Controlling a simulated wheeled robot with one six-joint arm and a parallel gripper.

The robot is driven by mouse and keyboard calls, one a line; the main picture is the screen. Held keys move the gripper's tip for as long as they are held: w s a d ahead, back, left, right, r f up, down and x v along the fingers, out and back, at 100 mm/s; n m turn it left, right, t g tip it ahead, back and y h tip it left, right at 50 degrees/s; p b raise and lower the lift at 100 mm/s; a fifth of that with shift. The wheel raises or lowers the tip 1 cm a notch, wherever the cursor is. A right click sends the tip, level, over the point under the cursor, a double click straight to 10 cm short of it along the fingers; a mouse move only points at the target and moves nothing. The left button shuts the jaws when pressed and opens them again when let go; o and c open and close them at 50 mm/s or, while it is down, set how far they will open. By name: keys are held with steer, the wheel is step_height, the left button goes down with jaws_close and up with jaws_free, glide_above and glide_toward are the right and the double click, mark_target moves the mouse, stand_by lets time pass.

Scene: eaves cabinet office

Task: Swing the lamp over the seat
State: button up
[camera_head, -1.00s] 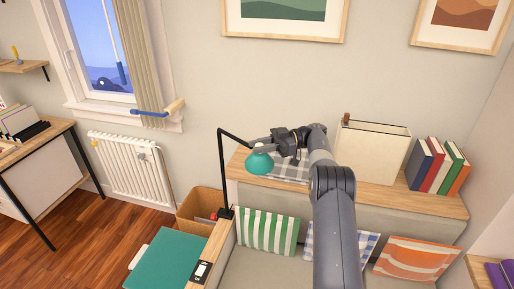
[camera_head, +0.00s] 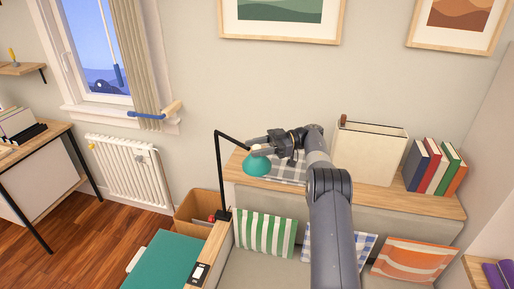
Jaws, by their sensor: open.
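The lamp has a teal shade (camera_head: 257,165) on a thin black arm and an upright black post (camera_head: 218,175). Its foot stands on the wooden armrest at the left end of the seat. The shade hangs in front of the wooden shelf behind the seat. My gripper (camera_head: 262,149) is at the top of the shade, by the end of the lamp arm. Its jaws are open, and I cannot tell whether they touch the lamp. The seat (camera_head: 262,268) is a pale bench with striped and checked cushions; my arm hides part of it.
A cream bin (camera_head: 368,153) and several upright books (camera_head: 436,167) stand on the back shelf. A checked cloth (camera_head: 288,168) lies behind my gripper. A cardboard box (camera_head: 196,208) and a teal surface (camera_head: 163,262) are at the left. A radiator (camera_head: 130,170) is under the window.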

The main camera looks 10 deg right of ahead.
step_height(320, 180, up, 10)
steer(key=shift+b, duration=0.3)
steer(key=shift+c, duration=0.4)
